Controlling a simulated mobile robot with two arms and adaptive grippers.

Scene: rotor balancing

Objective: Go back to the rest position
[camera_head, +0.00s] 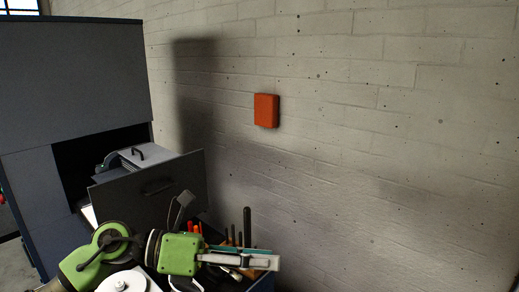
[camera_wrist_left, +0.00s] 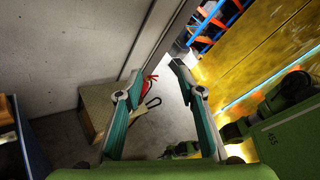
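My left gripper (camera_head: 274,259) shows at the bottom of the head view, with its green wrist to the left and its fingers pointing right. It is in front of a cluttered dark bin. In the left wrist view, the two teal-lined fingers of this gripper (camera_wrist_left: 156,72) stand well apart. Nothing is between them but background, with the floor far beyond. My right gripper does not show in either view.
The bin holds several upright tool handles (camera_head: 247,226). An orange box (camera_head: 266,111) hangs on the brick wall. The left wrist view shows a brown box (camera_wrist_left: 97,105) by the wall.

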